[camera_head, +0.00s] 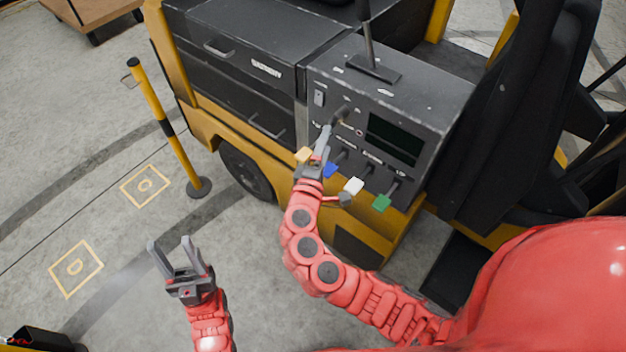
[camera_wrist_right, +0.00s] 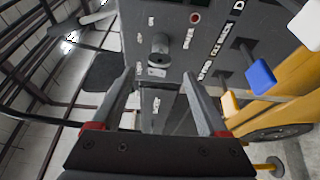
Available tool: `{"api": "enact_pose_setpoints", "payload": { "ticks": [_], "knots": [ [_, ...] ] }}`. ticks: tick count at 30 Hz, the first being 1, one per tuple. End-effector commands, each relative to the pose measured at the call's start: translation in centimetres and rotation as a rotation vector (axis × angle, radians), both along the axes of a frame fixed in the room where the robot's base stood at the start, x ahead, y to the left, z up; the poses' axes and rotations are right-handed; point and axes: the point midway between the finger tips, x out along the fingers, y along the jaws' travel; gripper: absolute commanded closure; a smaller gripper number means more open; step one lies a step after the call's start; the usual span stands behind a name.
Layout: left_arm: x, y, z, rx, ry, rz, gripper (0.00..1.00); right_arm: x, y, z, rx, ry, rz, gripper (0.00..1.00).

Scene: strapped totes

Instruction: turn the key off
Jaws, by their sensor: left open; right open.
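The grey control panel (camera_head: 400,105) of a yellow and black truck faces me. A dark cylinder (camera_head: 341,113), which looks like the key switch, sticks out of its left part. The wrist view shows this cylinder (camera_wrist_right: 159,43) with a small pale plate just below it; I cannot tell which way any key is turned. My right gripper (camera_head: 327,134) is at the panel beside it. In the wrist view its open fingers (camera_wrist_right: 158,80) stand to either side, with the cylinder beyond the tips and nothing held. My left gripper (camera_head: 170,243) is open and empty above the floor.
Levers with yellow (camera_head: 303,155), blue (camera_head: 331,170), white (camera_head: 354,186) and green (camera_head: 381,202) ends stick out below the right gripper. A tall black lever (camera_head: 367,45) rises from the panel top. A yellow-black post (camera_head: 165,125) stands left. Floor around the left gripper is clear.

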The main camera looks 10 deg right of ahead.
Motion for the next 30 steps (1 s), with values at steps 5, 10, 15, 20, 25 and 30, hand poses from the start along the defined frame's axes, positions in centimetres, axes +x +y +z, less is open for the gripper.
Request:
{"api": "enact_pose_setpoints", "payload": {
  "ticks": [5, 10, 15, 20, 25, 30],
  "knots": [
    [0.0, 0.0, -2.7, 0.000, 0.000, 0.000, 0.50, -4.3, 2.8, -0.6, 0.000, -0.001, 0.015, 0.22],
    [0.0, 0.0, -3.9, 0.000, 0.000, 0.000, 0.50, -7.2, 4.5, -0.4, 0.001, -0.001, 0.013, 0.22],
    [0.0, 0.0, -4.3, 0.000, 0.000, 0.000, 0.50, -9.0, 5.4, -0.1, 0.002, -0.001, 0.008, 0.22],
    [0.0, 0.0, -4.3, 0.000, 0.000, 0.000, 0.50, -9.4, 5.5, 0.0, 0.001, 0.001, 0.004, 0.22],
    [0.0, 0.0, -4.3, 0.000, 0.000, 0.000, 0.50, -9.4, 5.4, 0.0, 0.001, 0.001, 0.003, 0.22],
    [0.0, 0.0, -4.3, 0.000, 0.000, 0.000, 0.50, -9.4, 5.4, 0.0, 0.001, 0.000, 0.003, 0.22]
  ]
}}
